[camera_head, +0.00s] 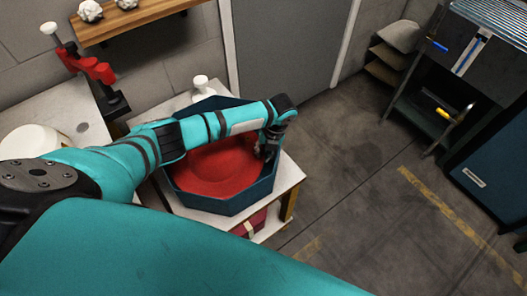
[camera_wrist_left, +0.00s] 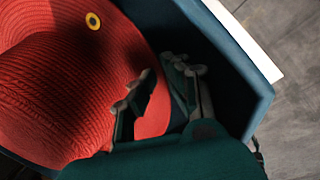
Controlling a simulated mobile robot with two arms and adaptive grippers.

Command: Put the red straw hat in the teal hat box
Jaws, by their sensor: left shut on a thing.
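The teal hat box (camera_head: 222,205) is an octagonal, open-topped box standing on a small white-topped table. The red straw hat (camera_head: 208,172) lies within the box's walls. My left arm passes over the far part of the box and hides some of both. My left gripper (camera_head: 265,154) points down inside the box's right side. In the left wrist view the gripper (camera_wrist_left: 160,92) is shut on the hat's (camera_wrist_left: 70,95) brim, beside the box wall (camera_wrist_left: 240,70). A yellow-ringed eyelet shows on the hat. My right gripper is not in view.
The table (camera_head: 288,172) has a lower shelf with a red item (camera_head: 250,222). A white-topped bench with a red press (camera_head: 95,68) stands at the left. A dark shelf rack (camera_head: 440,100) is at the right. The floor between is clear.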

